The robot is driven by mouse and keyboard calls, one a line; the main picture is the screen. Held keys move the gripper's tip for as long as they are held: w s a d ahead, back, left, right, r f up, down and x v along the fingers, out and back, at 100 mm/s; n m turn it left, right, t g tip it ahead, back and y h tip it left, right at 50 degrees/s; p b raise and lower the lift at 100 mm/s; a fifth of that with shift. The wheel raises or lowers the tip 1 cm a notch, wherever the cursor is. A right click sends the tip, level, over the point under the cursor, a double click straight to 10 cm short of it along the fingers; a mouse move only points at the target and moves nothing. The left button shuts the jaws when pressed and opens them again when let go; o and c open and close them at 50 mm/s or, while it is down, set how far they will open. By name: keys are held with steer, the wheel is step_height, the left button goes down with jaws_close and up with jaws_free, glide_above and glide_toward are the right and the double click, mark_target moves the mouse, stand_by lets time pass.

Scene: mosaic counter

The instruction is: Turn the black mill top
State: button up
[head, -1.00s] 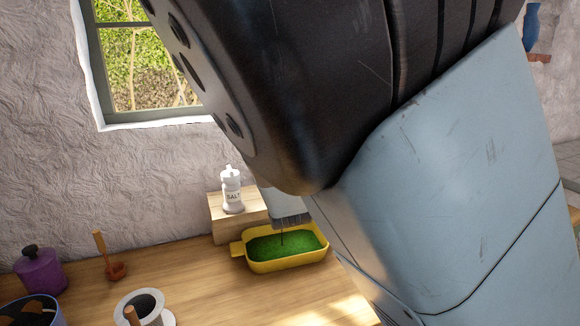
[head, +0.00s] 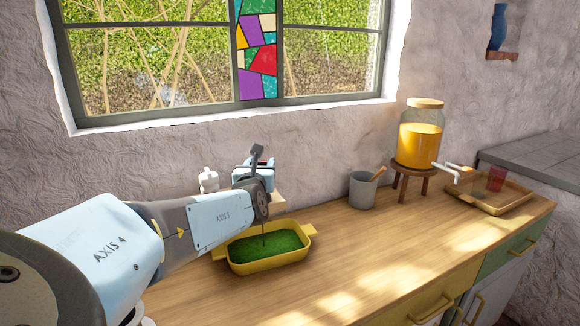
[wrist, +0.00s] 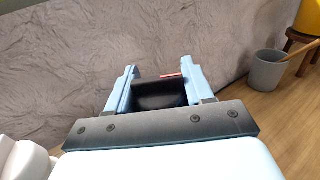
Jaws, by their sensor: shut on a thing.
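The black mill top (wrist: 160,95) shows in the wrist view as a dark block between my fingers. My gripper (wrist: 160,79) is shut on it, with one light-blue finger on each side. A small red strip shows beside the right finger.
A white salt bottle (head: 208,181) stands close on the left. A yellow dish (head: 270,262) with green filling sits in front, below my wrist. A grey pot (head: 362,192), a juice dispenser (head: 420,140) and a tray (head: 490,198) stand to the right. The front right counter is clear.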

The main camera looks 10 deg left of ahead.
steer(key=shift+s+d+m+g+h, duration=0.15)
steer(key=shift+m+g+h, duration=0.2)
steer(key=shift+m+h, duration=0.85)
steer(key=shift+w+d+m+g+h, duration=0.1)
steer(key=shift+m+g+h, duration=0.2)
steer(key=shift+m+h, duration=0.95)
steer(key=shift+s+d+m+g+h, duration=0.15)
steer(key=shift+m+g+h, duration=0.25)
steer(key=shift+h, duration=1.55)
steer(key=shift+w, duration=0.1)
steer(key=o, duration=1)
steer(key=shift+r, duration=0.1)
